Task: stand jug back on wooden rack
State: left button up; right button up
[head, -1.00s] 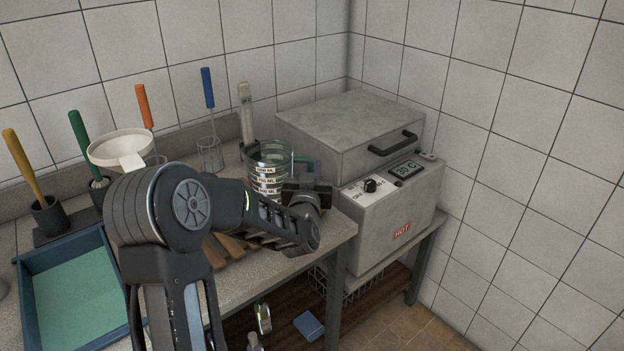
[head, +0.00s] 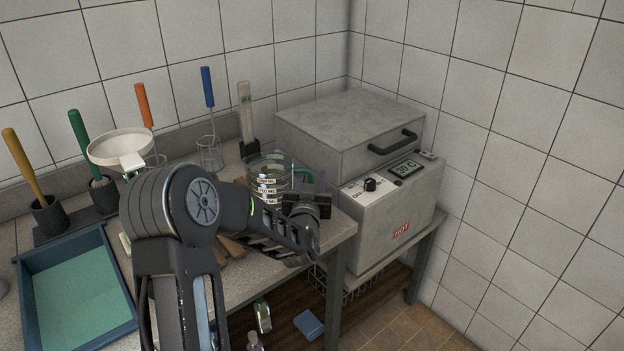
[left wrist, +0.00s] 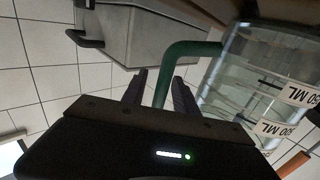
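The jug (head: 266,176) is clear glass with white measure bands and a green handle. In the head view it looks upright at the counter's right end; its base is hidden behind my left arm. Wooden rack slats (head: 232,248) show below that arm; whether the jug touches the rack cannot be seen. My left gripper (head: 309,183) is at the jug's handle side. In the left wrist view, the green handle (left wrist: 185,50) passes between the parted fingers (left wrist: 158,88), with a gap at the left finger. The jug's glass (left wrist: 255,85) is right of them. My right gripper is out of view.
A grey box (head: 350,125) with a hot label stands close to the right. A blue tray (head: 70,285) lies at left. Tiled walls close the corner.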

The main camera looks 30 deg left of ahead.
pick_arm(q)
jog(key=shift+r, duration=0.15)
jog(key=shift+s+d, duration=0.15)
jog(key=b+v, duration=0.2)
jog(key=v, duration=0.9)
jog(key=shift+s, duration=0.3)
jog(key=shift+d, duration=0.1)
